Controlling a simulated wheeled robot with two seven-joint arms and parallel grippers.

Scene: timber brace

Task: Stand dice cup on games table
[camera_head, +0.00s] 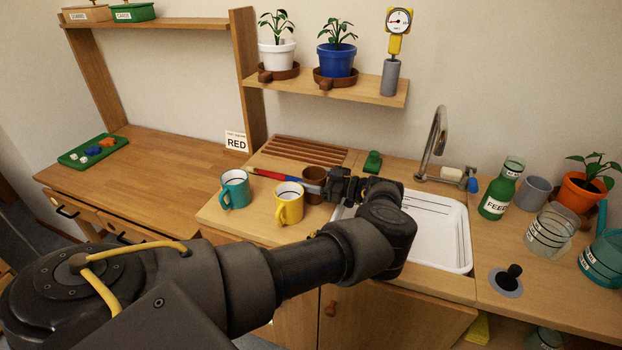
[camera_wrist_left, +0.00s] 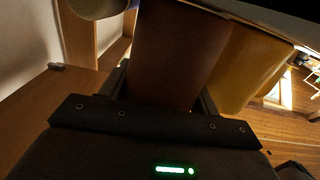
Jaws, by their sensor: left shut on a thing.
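The brown dice cup (camera_head: 314,183) is at the counter left of the sink, just right of the yellow mug. My left gripper (camera_head: 325,186) is shut on it from the right. In the left wrist view the brown cup (camera_wrist_left: 175,55) fills the space between the fingers of my left gripper (camera_wrist_left: 162,85). I cannot tell whether its base touches the counter. The wooden table (camera_head: 170,170) on the left has a green tray (camera_head: 72,158) with small dice and coloured pieces on it. My right gripper is not in view.
A teal mug (camera_head: 234,190) and a yellow mug (camera_head: 288,204) stand left of the cup. A red and blue stick (camera_head: 275,176) lies behind them. A RED card (camera_head: 236,141) stands at the wooden post. The left table's middle is clear. The sink (camera_head: 440,235) is right.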

